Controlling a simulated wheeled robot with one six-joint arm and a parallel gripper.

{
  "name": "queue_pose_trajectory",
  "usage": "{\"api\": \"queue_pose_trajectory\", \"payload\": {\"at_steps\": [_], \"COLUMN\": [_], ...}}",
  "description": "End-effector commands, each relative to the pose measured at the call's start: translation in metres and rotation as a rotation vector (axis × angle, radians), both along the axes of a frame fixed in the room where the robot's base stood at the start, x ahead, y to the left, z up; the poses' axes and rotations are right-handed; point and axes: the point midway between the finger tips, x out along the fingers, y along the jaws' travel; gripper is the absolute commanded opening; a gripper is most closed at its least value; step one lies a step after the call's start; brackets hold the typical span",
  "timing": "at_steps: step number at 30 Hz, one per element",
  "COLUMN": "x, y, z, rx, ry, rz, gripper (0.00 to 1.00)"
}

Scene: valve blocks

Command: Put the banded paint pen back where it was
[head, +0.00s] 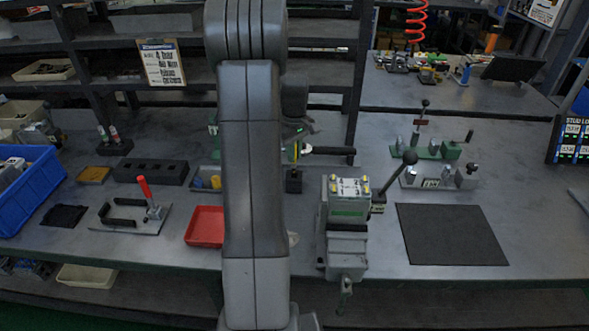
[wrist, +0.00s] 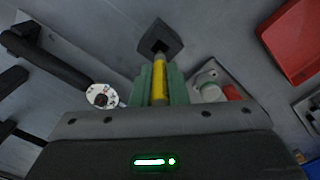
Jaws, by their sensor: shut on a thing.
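The paint pen (wrist: 159,80) is yellow with a greyish end, held between the green fingers of my gripper (wrist: 159,88) in the wrist view. Its bands are too small to make out. Its far end points at a small dark square block (wrist: 174,38) with an opening in its top. The end overlaps the opening in the picture; I cannot tell whether it is inside. In the head view the block (head: 294,183) stands on the bench just right of my arm. The pen and my gripper (head: 297,150) are above it, partly hidden by my arm.
A red tray (head: 205,226) lies left of my arm. A vise with a valve block (head: 348,207) stands right of the dark block. A black rack (head: 150,171) and a red-handled clamp fixture (head: 150,208) are at left. A dark mat (head: 452,234) lies bare at right.

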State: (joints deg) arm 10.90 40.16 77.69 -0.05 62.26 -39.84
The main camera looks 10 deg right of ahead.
Motion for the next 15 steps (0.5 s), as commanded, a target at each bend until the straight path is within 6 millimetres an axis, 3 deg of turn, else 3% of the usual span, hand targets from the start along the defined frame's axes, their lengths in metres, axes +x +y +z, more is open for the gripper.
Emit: {"api": "queue_pose_trajectory", "payload": {"at_steps": [15], "x": [-0.001], "y": [0.000], "z": [-0.057], "rx": [0.000], "ry": [0.001], "rz": [0.000], "gripper": [0.00]}}
